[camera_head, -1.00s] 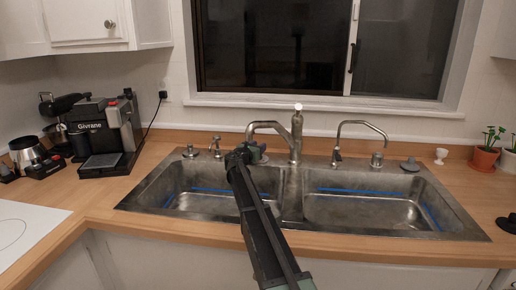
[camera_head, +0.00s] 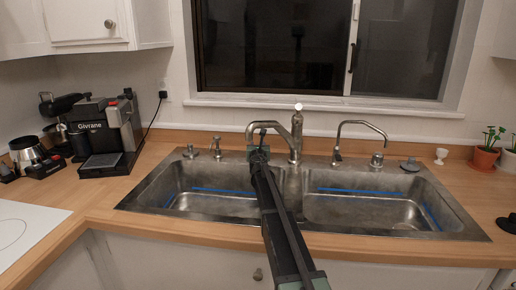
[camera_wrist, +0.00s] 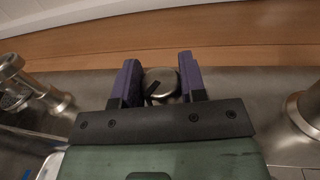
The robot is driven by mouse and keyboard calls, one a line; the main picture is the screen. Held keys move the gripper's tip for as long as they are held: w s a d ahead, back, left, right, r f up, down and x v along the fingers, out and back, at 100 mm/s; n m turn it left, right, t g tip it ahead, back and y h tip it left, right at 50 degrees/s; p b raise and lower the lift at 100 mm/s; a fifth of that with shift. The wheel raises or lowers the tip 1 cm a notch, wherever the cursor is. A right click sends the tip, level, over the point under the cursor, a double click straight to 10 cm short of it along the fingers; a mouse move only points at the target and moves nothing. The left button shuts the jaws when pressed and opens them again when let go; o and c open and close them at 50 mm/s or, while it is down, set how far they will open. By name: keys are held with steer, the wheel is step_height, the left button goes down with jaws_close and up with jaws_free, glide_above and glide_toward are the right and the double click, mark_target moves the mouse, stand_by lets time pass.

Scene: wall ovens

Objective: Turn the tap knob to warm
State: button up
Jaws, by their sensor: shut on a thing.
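The tap knob (camera_wrist: 162,80) is a round metal piece. In the wrist view it sits between the two purple fingers of my gripper (camera_wrist: 160,82), with a small dark piece in front of it. My gripper is shut on it. In the head view my gripper (camera_head: 259,154) is at the back rim of the left basin, left of the main tap (camera_head: 297,135). My gripper and arm hide the knob's body there. The tap's curved spout passes above my gripper.
The double sink (camera_head: 365,210) lies in front. A soap dispenser (camera_head: 216,147) stands left of my gripper, and a thin second tap (camera_head: 338,145) stands to the right. A coffee machine (camera_head: 105,135) is on the left counter. Potted plants (camera_head: 485,158) stand far right.

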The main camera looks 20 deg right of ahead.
steer(key=n+t+y, duration=0.1)
steer(key=n+y, duration=0.3)
steer(key=y, duration=0.2)
steer(key=shift+y, duration=0.3)
steer(key=shift+n+y, duration=1.6)
steer(key=shift+y, duration=0.6)
steer(key=o, duration=0.9)
